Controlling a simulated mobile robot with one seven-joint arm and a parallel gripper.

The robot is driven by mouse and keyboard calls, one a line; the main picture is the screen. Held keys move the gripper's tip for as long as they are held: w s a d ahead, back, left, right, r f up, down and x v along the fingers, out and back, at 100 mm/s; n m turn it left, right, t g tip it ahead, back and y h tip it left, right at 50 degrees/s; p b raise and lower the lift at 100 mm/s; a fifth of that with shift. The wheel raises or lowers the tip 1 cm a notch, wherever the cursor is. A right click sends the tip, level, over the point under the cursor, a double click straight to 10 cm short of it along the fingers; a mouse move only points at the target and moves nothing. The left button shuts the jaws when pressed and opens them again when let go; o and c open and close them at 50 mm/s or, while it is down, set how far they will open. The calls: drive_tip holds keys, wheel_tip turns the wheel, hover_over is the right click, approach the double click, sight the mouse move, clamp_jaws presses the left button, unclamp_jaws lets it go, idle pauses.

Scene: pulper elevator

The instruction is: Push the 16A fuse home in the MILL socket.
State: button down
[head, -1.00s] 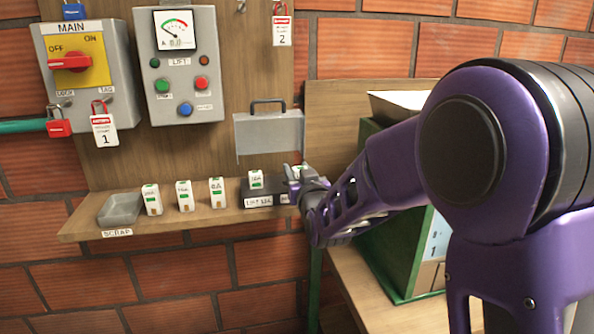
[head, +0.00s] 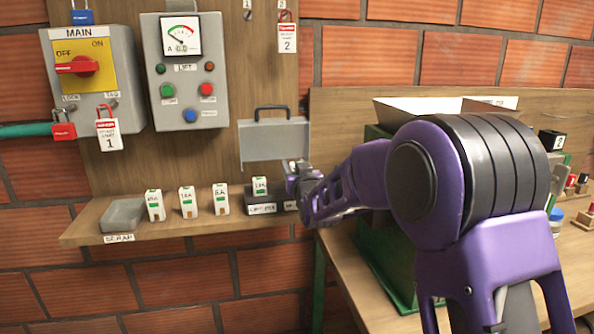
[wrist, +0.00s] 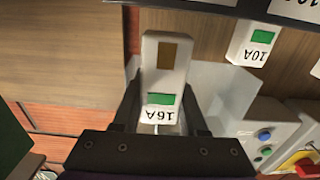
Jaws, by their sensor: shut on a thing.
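My gripper (wrist: 160,118) is shut on the white 16A fuse (wrist: 164,75), which has a green mark and a brown patch. In the head view my gripper (head: 297,172) is at the right end of the shelf, just right of another fuse (head: 260,187) standing in the black LIFT socket (head: 262,198). That fuse is marked 10A in the wrist view (wrist: 254,45). The MILL socket is mostly hidden behind my gripper in the head view. A dark edge with white labels shows at the top of the wrist view. I cannot tell whether the held fuse touches a socket.
Several loose fuses, such as the leftmost one (head: 155,205), stand on the shelf (head: 180,229) beside the grey scrap tray (head: 122,216). A grey hinged cover (head: 275,142) is behind the sockets. A green box (head: 378,240) stands right, under my arm.

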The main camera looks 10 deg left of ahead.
sight(289, 157)
drive_tip(key=shift+x, duration=1.9)
drive_tip(key=shift+w+a+f, duration=0.1)
drive_tip(key=shift+f, duration=0.15)
drive_tip(key=shift+w+f, duration=0.1)
drive_tip(key=shift+f, duration=2.1)
idle(1.7)
idle(0.4)
drive_tip(key=shift+c, duration=1.8)
unclamp_jaws()
